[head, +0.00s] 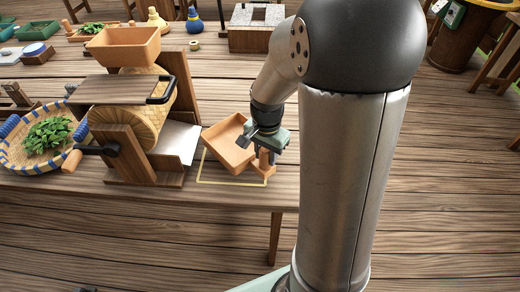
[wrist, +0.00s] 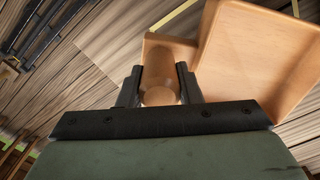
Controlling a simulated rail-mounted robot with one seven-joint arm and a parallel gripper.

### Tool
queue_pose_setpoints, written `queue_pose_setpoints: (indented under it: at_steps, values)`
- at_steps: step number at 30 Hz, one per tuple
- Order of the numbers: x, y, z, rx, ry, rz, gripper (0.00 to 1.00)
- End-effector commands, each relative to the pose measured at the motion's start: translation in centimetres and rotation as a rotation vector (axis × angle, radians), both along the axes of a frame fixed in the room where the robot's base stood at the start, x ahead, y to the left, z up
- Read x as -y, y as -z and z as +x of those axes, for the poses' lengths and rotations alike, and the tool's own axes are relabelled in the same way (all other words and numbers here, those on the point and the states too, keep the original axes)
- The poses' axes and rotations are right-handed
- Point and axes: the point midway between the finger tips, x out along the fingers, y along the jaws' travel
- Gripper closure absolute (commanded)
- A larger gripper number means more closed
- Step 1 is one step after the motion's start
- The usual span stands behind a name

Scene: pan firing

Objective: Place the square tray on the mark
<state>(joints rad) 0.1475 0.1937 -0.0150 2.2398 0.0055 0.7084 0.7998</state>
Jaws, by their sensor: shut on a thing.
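The square tray (head: 226,143) is an orange-brown wooden tray with a low rim, tilted steeply at the table's right end. My gripper (head: 262,150) is at its right side. In the wrist view, my gripper (wrist: 160,88) is shut on a rounded wooden handle, and the tray (wrist: 255,60) extends to the right of the fingers. The mark (head: 222,184) is a thin yellow square outline on the tabletop. The tray is over its back part, and its far side is hidden. I cannot tell whether the tray touches the table.
A wooden roller machine (head: 140,130) with a metal chute (head: 178,141) stands just left of the mark. An orange tray (head: 122,45) sits on top of it. A basket of green leaves (head: 45,138) is at the far left. The table's front edge lies close below the mark.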

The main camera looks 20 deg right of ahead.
Motion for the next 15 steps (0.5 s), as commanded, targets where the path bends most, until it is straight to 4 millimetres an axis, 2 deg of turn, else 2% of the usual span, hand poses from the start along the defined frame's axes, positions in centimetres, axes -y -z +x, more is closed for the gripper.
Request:
queue_pose_setpoints:
  at_steps: [5, 10, 15]
  values:
    - [0.1, 1.3, 0.9, -0.001, 0.0, 0.0, 1.0]
    - [0.1, 3.7, 0.8, -0.003, 0.001, 0.001, 1.0]
    - [0.1, 4.0, 0.8, 0.001, 0.001, 0.0, 1.0]
